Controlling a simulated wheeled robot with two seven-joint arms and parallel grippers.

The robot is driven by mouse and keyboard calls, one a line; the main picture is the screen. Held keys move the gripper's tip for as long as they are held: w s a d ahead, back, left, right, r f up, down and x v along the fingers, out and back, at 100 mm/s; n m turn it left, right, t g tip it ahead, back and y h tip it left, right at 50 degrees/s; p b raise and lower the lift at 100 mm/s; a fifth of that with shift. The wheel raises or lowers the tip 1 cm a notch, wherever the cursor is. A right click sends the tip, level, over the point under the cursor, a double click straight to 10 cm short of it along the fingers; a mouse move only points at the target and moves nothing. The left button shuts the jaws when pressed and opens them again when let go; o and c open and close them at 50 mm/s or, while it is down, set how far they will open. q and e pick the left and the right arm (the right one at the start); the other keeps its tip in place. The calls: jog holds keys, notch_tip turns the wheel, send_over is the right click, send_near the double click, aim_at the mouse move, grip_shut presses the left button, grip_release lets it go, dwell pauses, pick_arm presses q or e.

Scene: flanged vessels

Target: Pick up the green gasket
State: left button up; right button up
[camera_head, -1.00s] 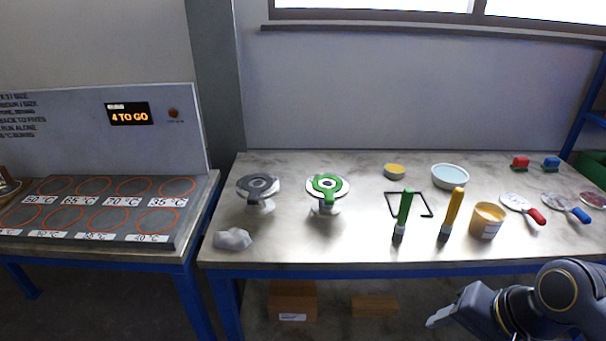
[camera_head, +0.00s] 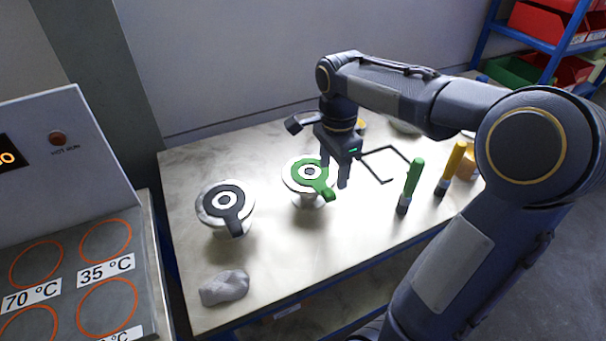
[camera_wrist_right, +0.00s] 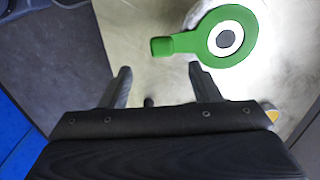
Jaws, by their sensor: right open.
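The green gasket (camera_head: 307,174) is a flat ring with a tab, lying on top of a flanged silver vessel (camera_head: 291,183) on the metal table. In the right wrist view the green gasket (camera_wrist_right: 203,40) shows at the upper right, its tab pointing left toward the space ahead of the fingers. My right gripper (camera_head: 343,178) is just right of the gasket's tab in the head view, fingers pointing down. In the wrist view my right gripper (camera_wrist_right: 158,82) is open with nothing between its fingers. My left gripper is not in view.
A second vessel with a dark grey gasket (camera_head: 226,201) stands to the left. A grey crumpled cloth (camera_head: 224,287) lies at the front left. A black wire frame (camera_head: 385,165), a green-handled brush (camera_head: 413,177) and a yellow-handled brush (camera_head: 454,160) are to the right.

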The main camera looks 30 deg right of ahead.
aim_at(329, 192)
jog(key=f, duration=0.6)
jog(key=shift+w+a+f, duration=0.15)
jog(key=shift+a+f, duration=0.05)
jog(key=shift+f, duration=0.05)
jog(key=c, duration=1.1)
jog(key=shift+r, duration=0.1)
